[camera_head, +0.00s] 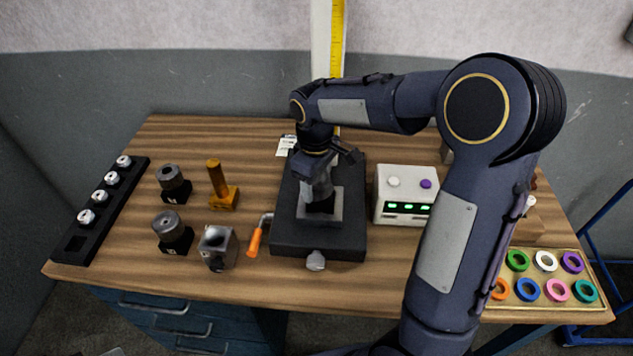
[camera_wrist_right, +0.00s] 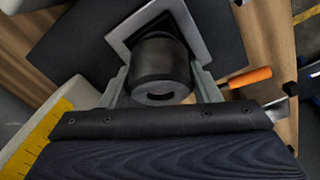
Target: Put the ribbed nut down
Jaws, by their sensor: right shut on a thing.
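My right gripper (camera_head: 319,190) points down over the black block (camera_head: 290,238) in the middle of the bench. In the right wrist view its two grey fingers (camera_wrist_right: 162,88) are shut on a dark round piece with a grey end and a slot-like hole, which I take as the ribbed nut (camera_wrist_right: 161,72). Its ribs do not show clearly. The piece is at the square grey plate (camera_wrist_right: 182,14) with a dark centre. Whether it touches the plate or block, I cannot tell. My left gripper is not in view.
A black rack (camera_head: 128,187) with several silver pieces and an empty front pocket is left. Two dark cylinders on stands (camera_head: 172,232), a brass piece (camera_head: 222,195), a grey bored block (camera_head: 218,248) and an orange-handled tool (camera_head: 255,240) lie between. A white box (camera_head: 404,211) and ring tray (camera_head: 540,304) stand right.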

